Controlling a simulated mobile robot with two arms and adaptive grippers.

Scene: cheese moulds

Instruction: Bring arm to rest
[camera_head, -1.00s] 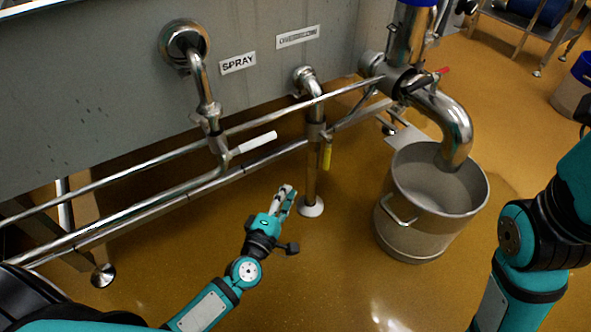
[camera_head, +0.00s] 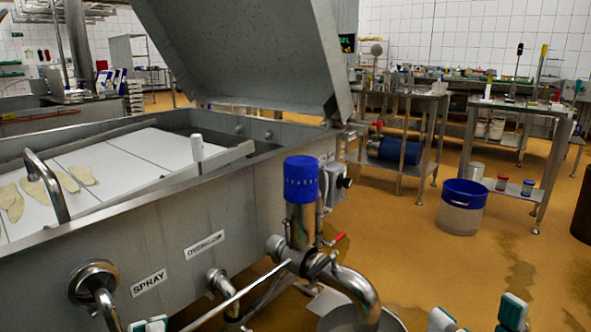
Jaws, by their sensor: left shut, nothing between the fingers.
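The tips of my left gripper (camera_head: 148,325) poke up at the bottom edge, left of centre. They are teal and white, close together, with nothing seen between them. They show in front of the vat's pipes. Two teal and white tips of my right gripper (camera_head: 477,317) show at the bottom right, wide apart with bare floor between them. The arms and the rest of both grippers are below the frame.
A steel vat (camera_head: 215,240) with a raised lid (camera_head: 250,50) fills the left. A blue-rimmed bucket (camera_head: 460,220) stands on open floor.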

